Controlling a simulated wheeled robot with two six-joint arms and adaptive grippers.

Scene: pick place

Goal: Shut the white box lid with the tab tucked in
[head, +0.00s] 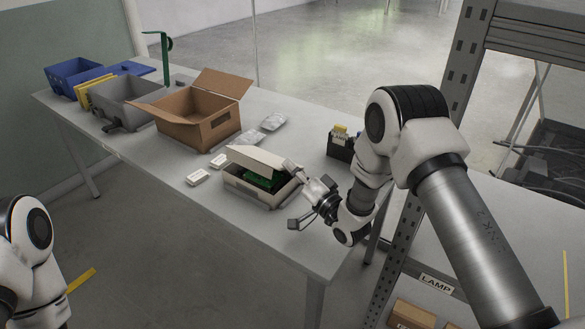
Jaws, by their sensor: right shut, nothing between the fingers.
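The white box (256,195) stands near the front edge of the table, right of centre. Its lid (257,157) is raised and tilted over the opening, not shut. A green item (262,182) shows inside through the gap. The tab cannot be made out clearly. My right gripper (291,165) is shut and empty, at the right end of the lid; whether it touches the lid cannot be told. My left arm shows at the lower left, but its gripper is out of view.
An open cardboard box (195,132), a grey bin (122,100) and a blue bin (72,78) stand to the left. Small white boxes (197,177) lie left of the white box. Silvery packets (273,121) lie behind it. A black holder (341,148) stands at right.

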